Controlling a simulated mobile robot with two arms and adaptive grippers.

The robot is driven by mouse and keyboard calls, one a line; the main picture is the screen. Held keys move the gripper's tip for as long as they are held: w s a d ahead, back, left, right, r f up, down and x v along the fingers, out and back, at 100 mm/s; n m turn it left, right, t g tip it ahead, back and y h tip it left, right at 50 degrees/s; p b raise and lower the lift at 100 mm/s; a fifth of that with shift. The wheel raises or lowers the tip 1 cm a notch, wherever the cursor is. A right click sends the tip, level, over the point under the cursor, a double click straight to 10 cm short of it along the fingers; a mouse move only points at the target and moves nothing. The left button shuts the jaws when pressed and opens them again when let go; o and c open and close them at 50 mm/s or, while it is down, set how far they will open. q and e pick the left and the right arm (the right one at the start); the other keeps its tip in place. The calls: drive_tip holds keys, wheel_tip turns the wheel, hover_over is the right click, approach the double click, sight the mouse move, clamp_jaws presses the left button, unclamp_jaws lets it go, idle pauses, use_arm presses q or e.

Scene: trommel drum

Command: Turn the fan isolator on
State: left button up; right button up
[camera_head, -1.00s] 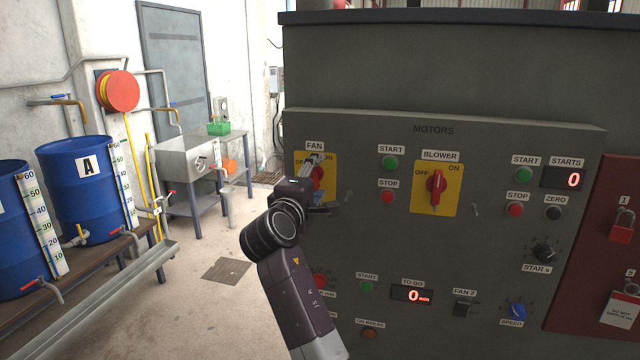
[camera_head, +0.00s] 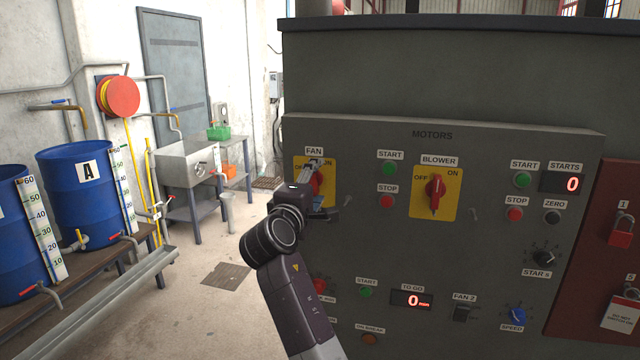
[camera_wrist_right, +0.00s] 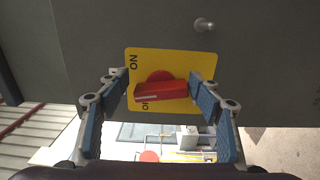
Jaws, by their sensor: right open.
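The fan isolator is a red handle on a yellow plate (camera_head: 330,172) under the FAN label, on the left of the grey MOTORS panel. My right gripper (camera_head: 320,190) is in front of it and hides much of the handle and the OFF and ON lettering. In the right wrist view, the red handle (camera_wrist_right: 160,91) lies nearly level across the picture, between the two open blue-padded fingers. The right fingertip is close to the handle's end; contact cannot be told. The yellow plate (camera_wrist_right: 145,62) shows behind it. My left gripper is not in view.
A similar red BLOWER switch (camera_head: 435,190) on a yellow plate is to the right, with start and stop buttons between. A small peg (camera_wrist_right: 204,24) sticks out of the panel near the fan plate. Blue barrels (camera_head: 88,195) and a sink (camera_head: 187,165) stand at left.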

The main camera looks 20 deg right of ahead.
drive_tip(key=v, duration=0.8)
drive_tip(key=shift+a+f, duration=0.1)
drive_tip(key=shift+a, duration=0.1)
